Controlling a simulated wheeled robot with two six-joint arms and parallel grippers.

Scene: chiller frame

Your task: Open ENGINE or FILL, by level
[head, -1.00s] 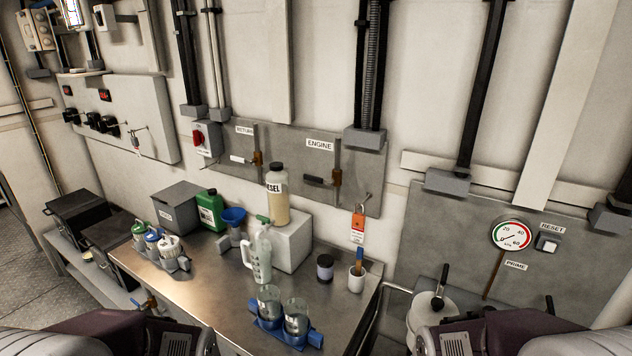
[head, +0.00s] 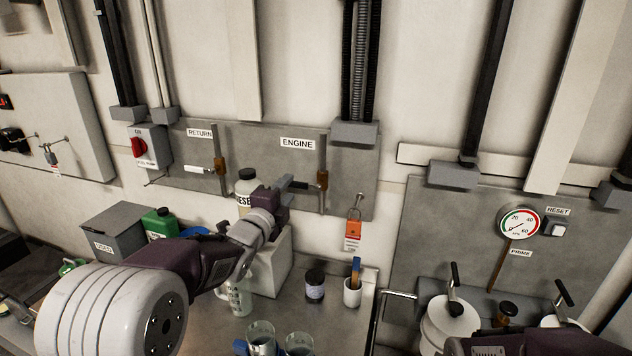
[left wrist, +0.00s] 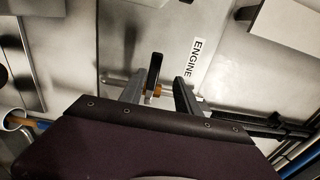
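The ENGINE label (head: 297,143) is on the grey wall panel. Beside it is a brass valve (head: 322,181) on a vertical pipe, with a black lever handle (head: 300,186) pointing left, across the pipe. My left gripper (head: 282,192) is at this handle. In the left wrist view the two fingers of my left gripper (left wrist: 156,90) are apart, with the black handle (left wrist: 155,68) between them; contact cannot be told. The DIESEL bottle (head: 246,182) is partly hidden behind my left arm. I see no FILL label. My right gripper is out of view.
A RETURN valve (head: 221,167) with a light handle is left of ENGINE, and a red switch (head: 138,146) beyond it. An orange tag (head: 353,229) hangs to the right. A white block (head: 270,270), dark jar (head: 315,284) and cup (head: 352,292) stand on the bench below.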

